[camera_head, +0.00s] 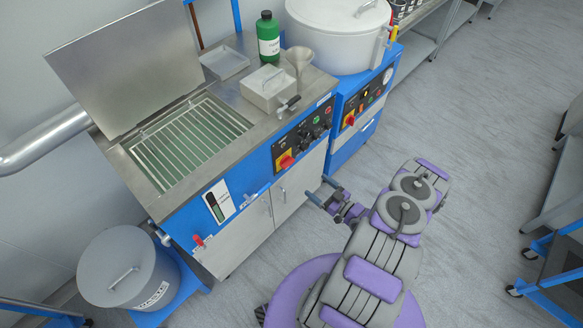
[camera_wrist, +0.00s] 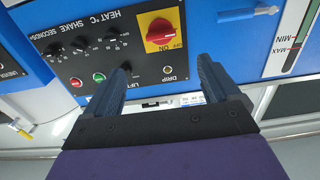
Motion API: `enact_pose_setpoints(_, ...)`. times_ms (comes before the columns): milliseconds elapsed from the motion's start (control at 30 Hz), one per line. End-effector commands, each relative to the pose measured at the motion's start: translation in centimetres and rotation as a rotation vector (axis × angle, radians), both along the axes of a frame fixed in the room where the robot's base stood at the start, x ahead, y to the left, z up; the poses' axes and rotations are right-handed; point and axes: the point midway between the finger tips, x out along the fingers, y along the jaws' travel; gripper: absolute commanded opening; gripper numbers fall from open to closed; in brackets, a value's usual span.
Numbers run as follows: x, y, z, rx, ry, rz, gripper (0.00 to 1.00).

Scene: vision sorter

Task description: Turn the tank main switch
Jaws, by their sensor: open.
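The tank main switch is a red knob on a yellow plate (camera_head: 286,160), on the black control panel at the front of the metal tank bench. In the wrist view the switch (camera_wrist: 160,34) is at the top centre, fully visible, just beyond the fingertips. My gripper (camera_head: 320,192) is in front of the bench's cabinet doors, to the right of and below the switch in the head view. Its two dark fingers (camera_wrist: 162,68) are spread apart with nothing between them. They appear apart from the switch.
A similar red switch (camera_head: 350,119) is on the neighbouring blue machine. The panel also has black knobs (camera_wrist: 80,44), a green button (camera_wrist: 99,77) and a red one (camera_wrist: 75,82). A blue handle (camera_head: 258,190) juts from the bench front. A grey bin (camera_head: 128,262) stands lower left.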

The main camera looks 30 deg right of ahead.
Motion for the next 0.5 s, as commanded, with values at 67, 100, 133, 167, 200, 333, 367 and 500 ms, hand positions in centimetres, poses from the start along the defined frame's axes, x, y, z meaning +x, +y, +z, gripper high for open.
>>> enact_pose_setpoints(67, 1.6, 0.8, -0.2, -0.002, -0.002, 0.008, 0.89)
enact_pose_setpoints(100, 2.4, 1.1, -0.2, -0.003, -0.001, 0.007, 0.89)
enact_pose_setpoints(133, 2.9, 1.3, -0.1, -0.003, -0.001, 0.007, 0.89)
enact_pose_setpoints(167, 3.5, 1.5, -0.1, -0.004, -0.001, 0.007, 0.89)
enact_pose_setpoints(200, 4.2, 1.7, -0.1, -0.004, 0.000, 0.007, 0.89)
enact_pose_setpoints(333, 6.5, 2.7, -0.2, -0.004, 0.001, 0.007, 0.89)
enact_pose_setpoints(367, 7.1, 2.8, -0.2, -0.003, 0.001, 0.006, 0.89)
enact_pose_setpoints(500, 9.4, 3.7, -0.2, -0.004, 0.002, 0.005, 0.89)
